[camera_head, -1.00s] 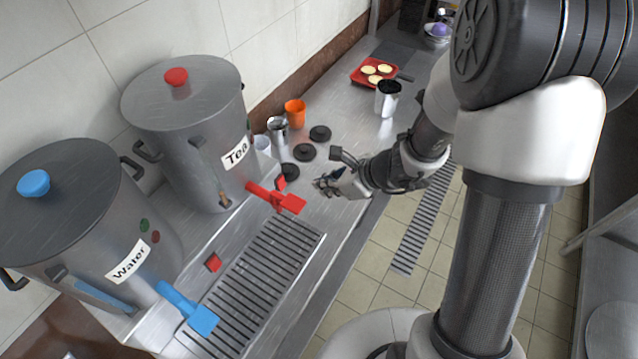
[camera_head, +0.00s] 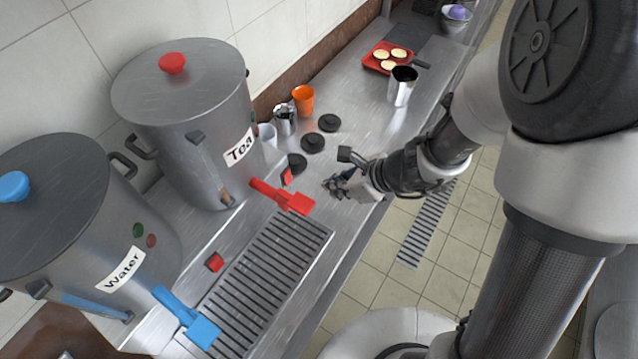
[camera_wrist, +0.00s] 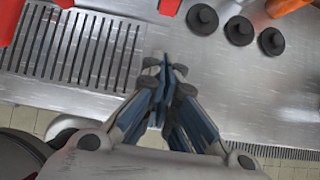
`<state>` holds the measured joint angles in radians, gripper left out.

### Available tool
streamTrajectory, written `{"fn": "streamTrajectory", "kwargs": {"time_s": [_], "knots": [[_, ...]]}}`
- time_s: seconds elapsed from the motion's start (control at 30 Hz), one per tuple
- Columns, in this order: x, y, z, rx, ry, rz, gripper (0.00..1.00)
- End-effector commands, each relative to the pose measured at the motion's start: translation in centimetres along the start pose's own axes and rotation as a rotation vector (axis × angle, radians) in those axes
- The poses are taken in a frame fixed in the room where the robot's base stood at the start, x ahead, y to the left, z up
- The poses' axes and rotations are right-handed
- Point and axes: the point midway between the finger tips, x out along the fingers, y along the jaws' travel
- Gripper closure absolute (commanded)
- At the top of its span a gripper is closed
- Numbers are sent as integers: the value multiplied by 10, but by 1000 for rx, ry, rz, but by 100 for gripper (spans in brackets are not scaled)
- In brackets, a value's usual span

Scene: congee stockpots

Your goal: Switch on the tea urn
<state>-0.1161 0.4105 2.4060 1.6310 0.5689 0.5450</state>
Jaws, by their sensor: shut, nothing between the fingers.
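The tea urn (camera_head: 182,128) is a large steel pot with a red knob on its lid and a "Tea" label. Its red tap lever (camera_head: 283,196) points out over the drip grate. My gripper (camera_head: 336,187) is shut and empty, to the right of the red tap and apart from the urn, above the counter. In the wrist view my gripper (camera_wrist: 166,72) has its fingertips together over bare counter, right of the grate.
The water urn (camera_head: 75,215) with a blue tap (camera_head: 190,318) stands at left. Black lids (camera_head: 312,143), a steel pitcher (camera_head: 284,120), an orange cup (camera_head: 303,99) and a steel cup (camera_head: 402,88) stand beyond the tea urn. A red tray (camera_head: 388,58) lies farther back. The drip grate (camera_head: 262,275) is clear.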

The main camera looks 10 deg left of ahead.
Motion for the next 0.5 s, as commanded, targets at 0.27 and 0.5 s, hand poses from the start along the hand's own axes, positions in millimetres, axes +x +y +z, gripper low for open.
{"fn": "streamTrajectory", "kwargs": {"time_s": [0.27,0.5], "knots": [[58,1,-3,-3,1,4,100],[101,1,6,-5,0,2,100]]}}
